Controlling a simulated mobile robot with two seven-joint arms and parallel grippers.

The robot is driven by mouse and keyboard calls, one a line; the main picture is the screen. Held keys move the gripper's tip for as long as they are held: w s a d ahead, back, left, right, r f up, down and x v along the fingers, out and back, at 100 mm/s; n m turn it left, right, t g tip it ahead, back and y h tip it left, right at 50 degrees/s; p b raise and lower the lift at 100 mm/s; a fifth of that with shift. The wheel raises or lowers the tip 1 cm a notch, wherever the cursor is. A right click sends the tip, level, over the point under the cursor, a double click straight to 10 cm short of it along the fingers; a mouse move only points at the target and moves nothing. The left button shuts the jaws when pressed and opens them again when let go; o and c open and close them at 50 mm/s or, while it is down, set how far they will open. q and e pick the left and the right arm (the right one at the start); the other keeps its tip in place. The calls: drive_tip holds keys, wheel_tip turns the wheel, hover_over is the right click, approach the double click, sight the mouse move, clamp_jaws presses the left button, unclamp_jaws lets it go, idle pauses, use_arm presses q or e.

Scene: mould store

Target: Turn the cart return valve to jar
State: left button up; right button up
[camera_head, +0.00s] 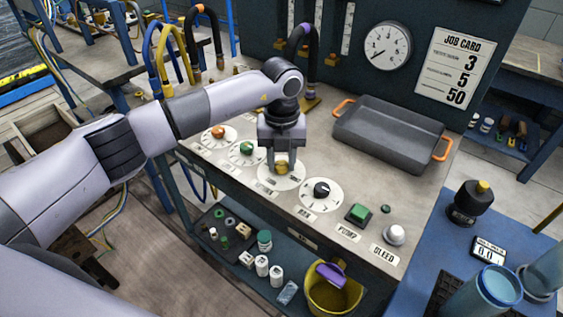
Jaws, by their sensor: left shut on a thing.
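A row of round white dials lies along the front of the grey bench. They carry an orange knob (218,132), a green knob (246,148), a yellow knob (282,167) and a black knob (321,189). My left gripper (283,160) points down over the third dial and is shut on the yellow knob. The fingers partly hide this knob and its dial (269,182), so I cannot read its setting. The dial labels are too small to read, and I cannot tell which knob is the cart return valve. My right gripper is not in view.
A green pump button (358,213) and a white bleed knob (394,234) sit right of the dials. A grey tray (390,133) with orange handles, a gauge (387,46) and a job card (456,66) are behind. A yellow bucket (333,298) stands below.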

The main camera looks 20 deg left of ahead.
use_arm(q)
drive_tip(key=m+b, duration=0.2)
drive_tip(key=m, duration=0.2)
drive_tip(key=shift+m, duration=0.3)
drive_tip(key=m+b, duration=0.1)
drive_tip(key=m, duration=0.2)
drive_tip(key=shift+m, duration=0.3)
drive_tip(key=shift+m+b, duration=0.3)
drive_tip(key=shift+m, duration=0.4)
drive_tip(key=o, duration=1)
drive_tip(key=shift+o, duration=0.2)
